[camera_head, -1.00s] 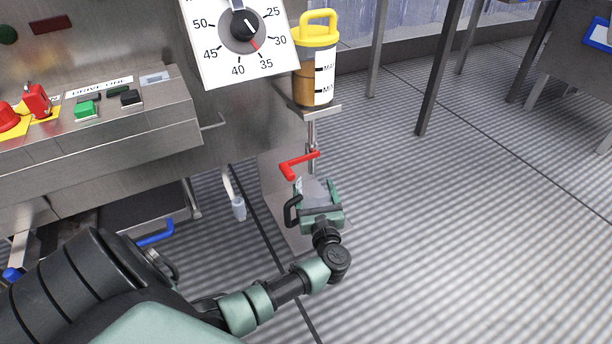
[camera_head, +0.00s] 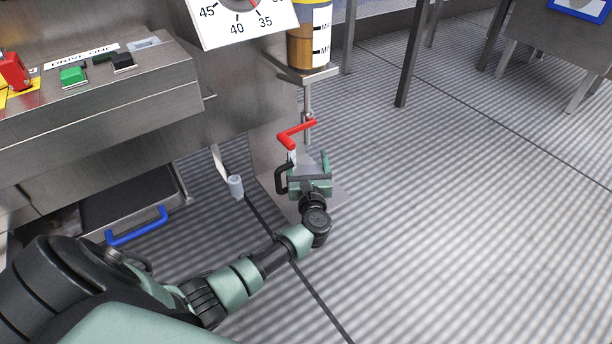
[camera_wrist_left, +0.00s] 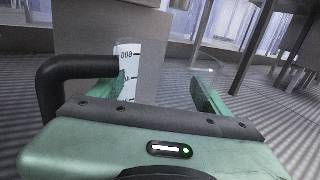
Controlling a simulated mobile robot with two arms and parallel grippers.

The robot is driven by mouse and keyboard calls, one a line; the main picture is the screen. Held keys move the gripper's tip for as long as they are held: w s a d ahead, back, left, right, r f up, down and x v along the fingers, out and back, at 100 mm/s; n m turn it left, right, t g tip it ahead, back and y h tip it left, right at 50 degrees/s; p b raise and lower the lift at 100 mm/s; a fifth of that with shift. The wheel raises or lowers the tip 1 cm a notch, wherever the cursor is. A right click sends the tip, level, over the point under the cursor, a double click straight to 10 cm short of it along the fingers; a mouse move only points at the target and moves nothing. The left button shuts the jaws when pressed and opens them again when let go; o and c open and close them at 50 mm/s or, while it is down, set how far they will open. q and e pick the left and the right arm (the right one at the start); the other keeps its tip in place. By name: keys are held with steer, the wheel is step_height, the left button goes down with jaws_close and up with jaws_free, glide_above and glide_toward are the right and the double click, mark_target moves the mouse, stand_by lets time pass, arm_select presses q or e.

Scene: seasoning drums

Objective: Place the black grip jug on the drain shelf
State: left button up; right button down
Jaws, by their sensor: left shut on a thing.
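The black grip jug is a clear vessel (camera_head: 306,167) with a black handle (camera_head: 281,180) on its left side. It sits between the fingers of my left gripper (camera_head: 308,160), which is shut on it. In the left wrist view the black grip (camera_wrist_left: 62,82) and a white graduated strip (camera_wrist_left: 128,70) show; the jug's clear body is hard to make out. A low steel plate (camera_head: 334,200), perhaps the drain shelf, lies below and behind the gripper. I cannot tell whether the jug touches it. My right gripper is not in view.
A red-handled valve (camera_head: 297,133) hangs just above the jug, under a small bracket (camera_head: 312,75) bearing an amber container (camera_head: 308,45). A pale cylinder-ended rod (camera_head: 235,186) is at left, near a blue-handled tray (camera_head: 138,228).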

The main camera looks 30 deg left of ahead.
arm_select(q)
steer(key=shift+f+b, duration=1.2)
steer(key=shift+f, duration=0.7)
steer(key=shift+f, duration=0.1)
steer(key=o, duration=1.4)
steer(key=shift+o, duration=0.2)
